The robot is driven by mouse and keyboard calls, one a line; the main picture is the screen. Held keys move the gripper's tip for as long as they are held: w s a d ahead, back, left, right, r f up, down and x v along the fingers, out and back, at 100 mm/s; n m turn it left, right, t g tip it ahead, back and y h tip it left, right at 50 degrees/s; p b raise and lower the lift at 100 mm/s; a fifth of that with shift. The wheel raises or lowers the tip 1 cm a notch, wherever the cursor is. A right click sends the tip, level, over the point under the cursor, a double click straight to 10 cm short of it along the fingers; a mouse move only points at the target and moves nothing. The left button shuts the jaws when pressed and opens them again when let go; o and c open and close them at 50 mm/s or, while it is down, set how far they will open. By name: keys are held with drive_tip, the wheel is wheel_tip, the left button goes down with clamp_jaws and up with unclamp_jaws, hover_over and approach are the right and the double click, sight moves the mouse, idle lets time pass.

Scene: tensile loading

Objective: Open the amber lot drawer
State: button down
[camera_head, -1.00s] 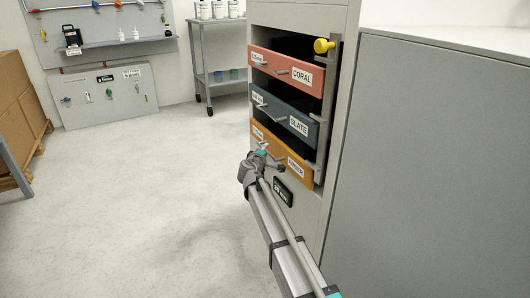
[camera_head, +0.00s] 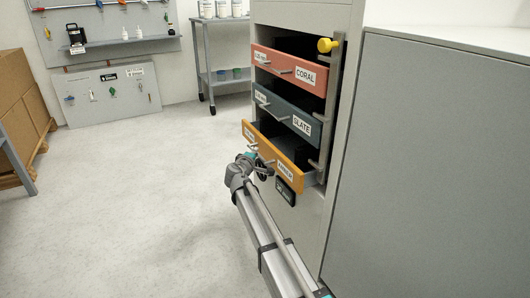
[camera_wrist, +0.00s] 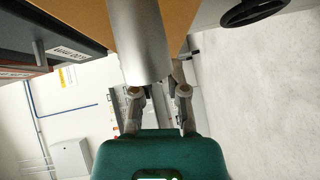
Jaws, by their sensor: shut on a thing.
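The amber drawer (camera_head: 272,148) is the lowest of three labelled drawers in the grey cabinet. It stands partly out, with its side wall showing at the right. My gripper (camera_head: 260,166) is at its front, shut on the amber drawer's bar handle (camera_wrist: 143,45). In the wrist view my gripper's fingers (camera_wrist: 158,92) meet at the large grey bar, with the amber front (camera_wrist: 88,14) behind it. The fingers and arm hide part of the handle in the head view.
The coral drawer (camera_head: 288,69) and slate drawer (camera_head: 287,110) sit above. A vertical bar with a yellow knob (camera_head: 327,45) runs along the cabinet's right side. A grey cabinet (camera_head: 440,170) stands at the right. The floor (camera_head: 150,190) at left is clear.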

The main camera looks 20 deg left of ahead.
drive_tip(key=s+a, duration=1.3)
drive_tip(key=s, duration=0.2)
drive_tip(key=shift+s+a, duration=0.25)
drive_tip(key=shift+s, duration=0.15)
drive_tip(key=c, duration=0.6)
unclamp_jaws()
drive_tip(key=shift+c, duration=0.2)
drive_tip(key=shift+s, duration=0.1)
